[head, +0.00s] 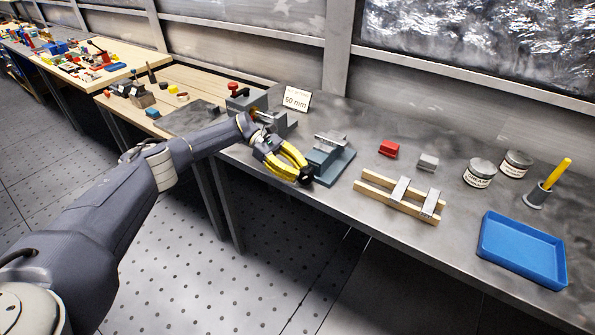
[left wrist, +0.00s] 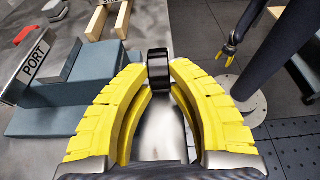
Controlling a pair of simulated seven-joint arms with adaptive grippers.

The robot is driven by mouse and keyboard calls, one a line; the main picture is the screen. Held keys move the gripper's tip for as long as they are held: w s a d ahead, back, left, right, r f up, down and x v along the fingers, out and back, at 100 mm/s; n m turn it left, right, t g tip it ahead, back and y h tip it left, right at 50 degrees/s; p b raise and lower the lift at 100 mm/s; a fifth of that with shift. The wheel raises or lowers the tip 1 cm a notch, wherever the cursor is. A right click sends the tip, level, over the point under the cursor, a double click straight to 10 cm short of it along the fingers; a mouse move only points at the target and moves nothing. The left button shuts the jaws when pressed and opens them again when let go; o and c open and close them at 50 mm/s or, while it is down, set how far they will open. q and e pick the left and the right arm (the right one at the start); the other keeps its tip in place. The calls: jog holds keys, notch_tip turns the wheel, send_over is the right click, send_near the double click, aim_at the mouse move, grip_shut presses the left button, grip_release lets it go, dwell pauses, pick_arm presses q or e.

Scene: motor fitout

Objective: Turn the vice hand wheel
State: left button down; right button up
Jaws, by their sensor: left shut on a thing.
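The vice (head: 331,166) is a blue-grey block with a stepped base near the front edge of the bench; its body also shows at the left of the left wrist view (left wrist: 75,92). Its hand wheel (left wrist: 158,68) is a small black knob, partly hidden by the fingers. My left gripper (head: 300,171) has yellow fingers closed around the hand wheel, one on each side. A grey metal plate (head: 329,142) sits at the top of the vice, and it reads "PORT" in the left wrist view (left wrist: 35,64). My right gripper (left wrist: 231,42) shows small and far off in the left wrist view; its opening is unclear.
Two lidded tins (head: 480,173), a blue tray (head: 522,252) and a "60 mm" sign (head: 296,100) also stand on the bench.

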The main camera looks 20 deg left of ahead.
pick_arm(q)
jog(key=c, duration=1.5)
grip_release()
jog(key=shift+r, duration=0.1)
